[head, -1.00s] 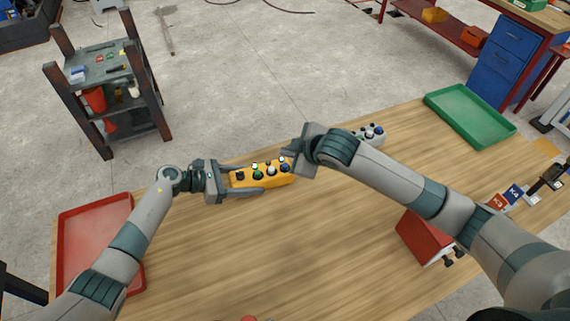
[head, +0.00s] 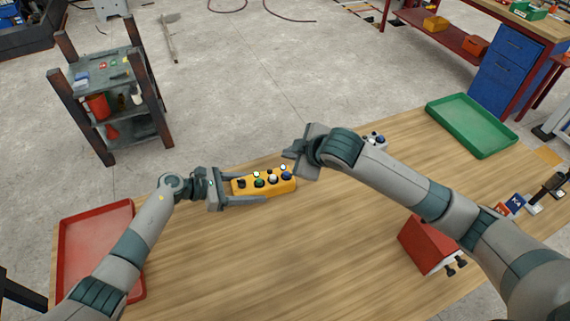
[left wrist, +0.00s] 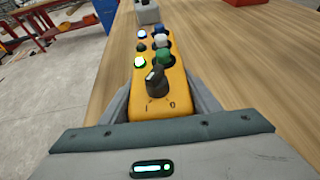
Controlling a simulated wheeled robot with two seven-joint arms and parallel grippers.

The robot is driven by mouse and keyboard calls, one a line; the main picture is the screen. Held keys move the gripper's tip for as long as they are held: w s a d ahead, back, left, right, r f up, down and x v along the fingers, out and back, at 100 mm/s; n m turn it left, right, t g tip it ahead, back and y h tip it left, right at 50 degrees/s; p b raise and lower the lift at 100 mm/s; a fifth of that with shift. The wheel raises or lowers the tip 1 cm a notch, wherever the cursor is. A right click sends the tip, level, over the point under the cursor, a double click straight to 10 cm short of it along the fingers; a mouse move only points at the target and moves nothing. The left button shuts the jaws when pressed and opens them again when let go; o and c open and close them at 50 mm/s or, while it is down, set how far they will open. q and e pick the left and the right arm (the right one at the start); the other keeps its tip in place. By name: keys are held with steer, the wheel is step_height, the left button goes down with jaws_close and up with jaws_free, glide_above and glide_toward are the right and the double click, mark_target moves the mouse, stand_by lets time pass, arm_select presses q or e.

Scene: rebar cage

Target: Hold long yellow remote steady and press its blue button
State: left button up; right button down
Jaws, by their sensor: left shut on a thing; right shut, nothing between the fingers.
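The long yellow remote (head: 264,187) carries a black knob (left wrist: 155,82), a green button (left wrist: 164,57), a white button (left wrist: 161,41) and a blue button (head: 286,176) at its far end from my left gripper. The blue button is partly behind the white one in the left wrist view. Small lamps run beside the buttons; a green one and a bluish one glow. My left gripper (head: 250,189) is shut on the remote's knob end. My right gripper (head: 288,154) is shut and empty, just beyond the blue end and apart from it.
A grey button box (head: 376,140) lies partly hidden behind my right arm. A red tray (head: 68,250) is at left, a green tray (head: 470,125) at back right. A red block-like thing (head: 428,242) sits under my right arm. The wooden table's (head: 300,260) middle front is clear.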

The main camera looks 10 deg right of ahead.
arm_select(q)
steer(key=o, duration=1.5)
steer(key=shift+c, duration=0.2)
steer(key=shift+a, duration=0.1)
steer(key=v, duration=1.2)
steer(key=shift+f, duration=0.1)
